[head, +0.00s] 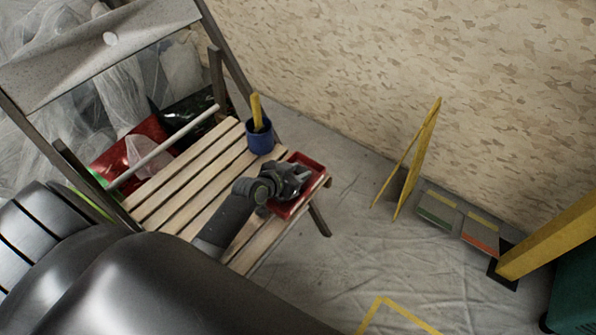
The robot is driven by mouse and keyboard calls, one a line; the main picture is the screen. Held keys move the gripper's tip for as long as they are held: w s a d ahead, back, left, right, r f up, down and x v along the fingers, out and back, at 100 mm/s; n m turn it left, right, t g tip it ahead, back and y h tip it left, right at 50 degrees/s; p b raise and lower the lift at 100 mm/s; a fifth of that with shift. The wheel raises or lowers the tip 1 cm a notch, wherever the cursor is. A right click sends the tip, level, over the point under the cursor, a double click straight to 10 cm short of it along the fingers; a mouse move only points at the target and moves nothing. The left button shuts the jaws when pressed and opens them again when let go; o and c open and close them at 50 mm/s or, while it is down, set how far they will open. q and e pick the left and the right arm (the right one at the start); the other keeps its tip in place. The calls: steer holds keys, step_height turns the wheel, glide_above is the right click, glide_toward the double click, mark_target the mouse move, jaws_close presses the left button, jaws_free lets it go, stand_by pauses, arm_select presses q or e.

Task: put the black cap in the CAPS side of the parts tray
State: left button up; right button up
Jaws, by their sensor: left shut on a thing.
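The red parts tray (314,164) lies on the front right end of the slatted wooden chair seat. My left gripper (303,176) is over the tray, pointing right, and hides much of its inside. It is shut on a small dark thing that I take to be the black cap; its outline is hard to tell from the dark fingers. I cannot tell whether it touches the tray. The tray's divider and the CAPS label cannot be made out. My right gripper is not in view.
A blue cup (259,139) with a yellow-handled tool stands just behind the tray. The chair's backrest (105,50) rises at the upper left. A yellow folding frame (415,160) and flat panels (458,222) are on the sheeted floor at the right. The floor between is clear.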

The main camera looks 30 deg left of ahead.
arm_select(q)
steer(key=o, duration=1)
steer(key=shift+f, duration=0.1)
steer(key=shift+c, duration=0.2)
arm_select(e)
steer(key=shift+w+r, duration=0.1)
arm_select(q)
steer(key=shift+r, duration=0.2)
steer(key=shift+s+a+r+p, duration=0.1)
steer(key=shift+s+r+p, duration=0.05)
steer(key=shift+s+p, duration=0.2)
steer(key=p+v, duration=0.2)
steer(key=v, duration=0.9)
steer(key=shift+s, duration=0.1)
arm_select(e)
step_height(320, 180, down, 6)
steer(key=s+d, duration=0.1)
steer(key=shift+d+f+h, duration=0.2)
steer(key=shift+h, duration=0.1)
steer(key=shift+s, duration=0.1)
